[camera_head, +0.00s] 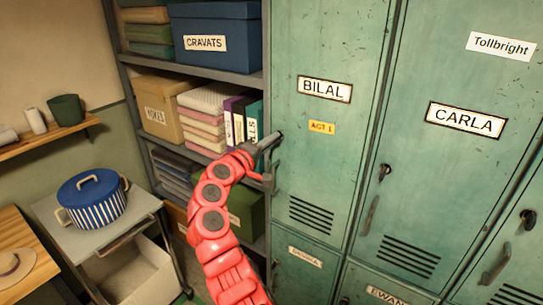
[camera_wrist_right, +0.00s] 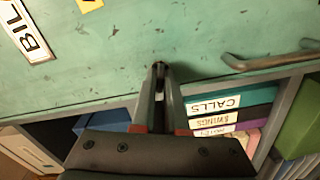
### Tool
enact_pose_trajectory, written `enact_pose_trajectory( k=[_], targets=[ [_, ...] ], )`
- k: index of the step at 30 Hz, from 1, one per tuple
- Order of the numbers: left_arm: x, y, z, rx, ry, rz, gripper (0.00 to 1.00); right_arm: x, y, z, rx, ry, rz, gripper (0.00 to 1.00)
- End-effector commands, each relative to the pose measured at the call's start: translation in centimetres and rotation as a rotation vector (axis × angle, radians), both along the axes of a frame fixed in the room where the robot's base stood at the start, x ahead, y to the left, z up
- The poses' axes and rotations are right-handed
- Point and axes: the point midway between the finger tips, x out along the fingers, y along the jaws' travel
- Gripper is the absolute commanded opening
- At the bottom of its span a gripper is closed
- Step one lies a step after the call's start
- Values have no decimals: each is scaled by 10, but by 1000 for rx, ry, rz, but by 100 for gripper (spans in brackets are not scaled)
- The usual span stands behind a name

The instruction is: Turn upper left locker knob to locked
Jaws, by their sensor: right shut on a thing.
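The upper left locker is the green door labelled BILAL (camera_head: 325,89), with a yellow ACT 1 tag below the name. Its dark knob (camera_wrist_right: 158,67) sits near the door's left edge and is mostly hidden by my fingertips. My right gripper (camera_head: 273,143), on a red arm, reaches up to this edge. In the right wrist view its two fingers (camera_wrist_right: 159,88) close around the knob at the door face. I cannot tell the knob's turn position. The door's handle (camera_wrist_right: 275,60) shows to the right of the fingers in the wrist view. My left gripper is not in view.
The CARLA locker (camera_head: 415,190) stands to the right, with its own knob (camera_head: 384,171) and handle. Shelves at left hold a blue CRAVATS box (camera_head: 215,40), folded cloths and binders. A cart (camera_head: 100,222) with a striped blue pot (camera_head: 92,203) stands lower left.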

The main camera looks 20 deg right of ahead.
Motion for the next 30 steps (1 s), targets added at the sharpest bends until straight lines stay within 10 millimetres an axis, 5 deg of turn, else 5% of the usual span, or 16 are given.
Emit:
enact_pose_trajectory(
  k=[1, 12, 30],
  targets=[
    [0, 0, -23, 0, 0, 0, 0, 0, -1, -10, 29, -41, 1, 0],
    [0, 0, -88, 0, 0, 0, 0, 0, 0, -8, 247, -316, 1, 0],
    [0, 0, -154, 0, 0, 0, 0, 0, -1, -3, 589, -757, -1, 0]
  ],
)
